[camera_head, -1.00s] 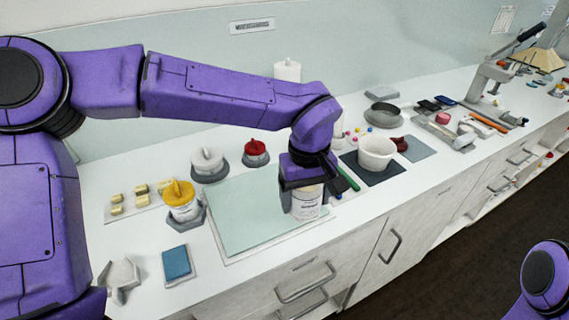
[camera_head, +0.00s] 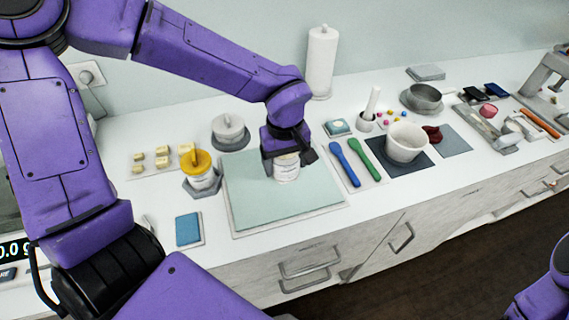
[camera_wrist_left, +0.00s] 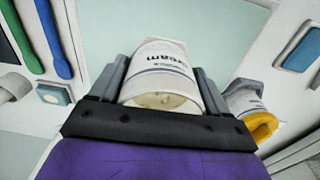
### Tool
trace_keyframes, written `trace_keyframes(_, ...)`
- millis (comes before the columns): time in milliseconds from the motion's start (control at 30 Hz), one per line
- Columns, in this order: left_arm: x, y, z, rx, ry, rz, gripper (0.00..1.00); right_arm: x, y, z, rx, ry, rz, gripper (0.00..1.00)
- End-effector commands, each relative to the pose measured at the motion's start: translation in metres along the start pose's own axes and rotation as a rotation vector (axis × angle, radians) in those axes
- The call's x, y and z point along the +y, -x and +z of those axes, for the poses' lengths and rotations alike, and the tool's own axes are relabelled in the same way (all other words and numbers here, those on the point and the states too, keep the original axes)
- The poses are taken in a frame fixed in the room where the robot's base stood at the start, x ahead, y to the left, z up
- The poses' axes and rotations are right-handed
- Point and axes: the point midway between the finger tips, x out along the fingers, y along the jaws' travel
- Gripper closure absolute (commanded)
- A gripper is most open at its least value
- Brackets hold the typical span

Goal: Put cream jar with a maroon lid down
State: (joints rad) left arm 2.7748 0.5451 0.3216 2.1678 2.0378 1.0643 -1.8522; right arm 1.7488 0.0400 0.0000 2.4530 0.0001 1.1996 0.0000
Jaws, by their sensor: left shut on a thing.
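My left gripper (camera_head: 287,157) is shut around a white cream jar (camera_head: 287,174) over the pale green board (camera_head: 248,207). In the left wrist view the jar (camera_wrist_left: 160,72) sits between both fingers, its "cream" label upside down. The jar end nearest that camera is pale and speckled; I see no maroon lid on it. I cannot tell whether the jar's base touches the board. A dark red object (camera_head: 431,133), perhaps a lid, lies on a grey mat at the right. My right gripper is out of view.
A blue pad (camera_head: 188,230) lies in front. Right are blue (camera_head: 344,163) and green (camera_head: 364,160) spatulas and a white bowl (camera_head: 406,142). The board's front is clear.

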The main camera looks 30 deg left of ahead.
Motion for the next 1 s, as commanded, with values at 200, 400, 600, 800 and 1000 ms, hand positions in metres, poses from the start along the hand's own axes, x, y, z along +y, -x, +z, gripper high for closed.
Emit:
trace_keyframes(200,0.005,-0.04,-0.02,-0.009,0.001,-0.02,0.58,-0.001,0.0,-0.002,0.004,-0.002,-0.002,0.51)
trace_keyframes(400,0.003,-0.049,-0.018,-0.009,0.005,-0.013,0.63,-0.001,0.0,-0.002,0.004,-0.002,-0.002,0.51)
trace_keyframes(600,0.003,-0.05,-0.018,-0.01,0.005,-0.012,0.64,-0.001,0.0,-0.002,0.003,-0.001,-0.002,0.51)
trace_keyframes(800,0.004,-0.056,-0.019,-0.012,0.004,-0.014,0.17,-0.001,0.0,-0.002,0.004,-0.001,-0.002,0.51)
trace_keyframes(1000,0.004,-0.057,-0.019,-0.012,0.005,-0.016,0.0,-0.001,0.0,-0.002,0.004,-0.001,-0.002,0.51)
